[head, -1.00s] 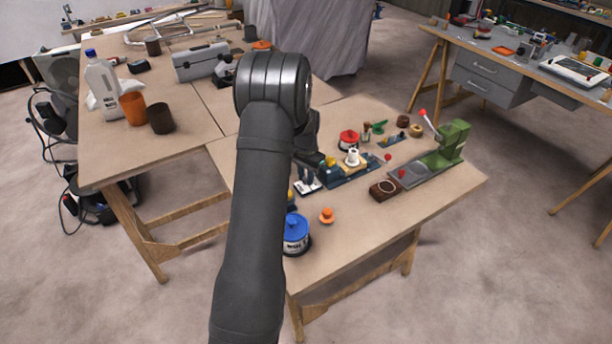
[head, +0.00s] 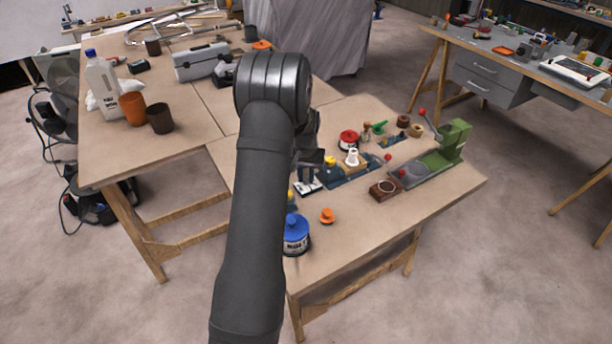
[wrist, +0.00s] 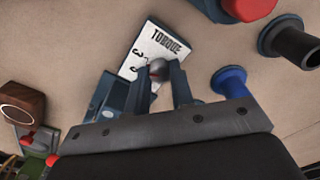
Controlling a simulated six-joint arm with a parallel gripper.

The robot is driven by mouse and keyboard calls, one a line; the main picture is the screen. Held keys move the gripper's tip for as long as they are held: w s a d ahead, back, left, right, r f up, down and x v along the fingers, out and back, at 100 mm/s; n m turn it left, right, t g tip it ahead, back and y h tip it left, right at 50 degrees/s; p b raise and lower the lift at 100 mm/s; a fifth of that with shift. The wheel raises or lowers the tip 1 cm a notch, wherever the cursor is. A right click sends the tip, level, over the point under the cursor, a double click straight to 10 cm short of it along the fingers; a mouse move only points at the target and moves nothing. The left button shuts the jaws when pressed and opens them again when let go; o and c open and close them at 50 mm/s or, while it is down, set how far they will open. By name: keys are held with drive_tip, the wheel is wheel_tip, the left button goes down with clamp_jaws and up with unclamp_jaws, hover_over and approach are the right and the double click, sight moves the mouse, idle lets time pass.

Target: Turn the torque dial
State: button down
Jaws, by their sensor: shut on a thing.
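The torque dial (wrist: 157,70) shows in the wrist view as a small grey rounded knob in front of a white plate (wrist: 165,42) marked TORQUE with numbers. The two fingers of my gripper (wrist: 158,84) stand on either side of the knob and are shut on it. The fingers cover much of the knob, so its pointer setting cannot be read. In the head view the white plate (head: 309,186) lies on the bench, and my arm hides the dial and most of my gripper (head: 304,178).
A blue-lidded tin (head: 296,236) and an orange knob (head: 327,215) stand at the front. A blue fixture (head: 345,177), a red-lidded tin (head: 348,140), a brown block (head: 384,190) and a green press (head: 452,145) stand to the right. The bench's front right is bare.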

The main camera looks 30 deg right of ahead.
sight(306, 178)
drive_tip(key=shift+n, duration=1.9)
drive_tip(key=c, duration=1.3)
unclamp_jaws()
drive_tip(key=shift+o, duration=0.2)
wheel_tip(306, 178, up, 17)
drive_tip(key=shift+r, duration=0.2)
drive_tip(key=shift+f, duration=0.1)
wheel_tip(306, 178, down, 17)
drive_tip(key=shift+f, duration=0.15)
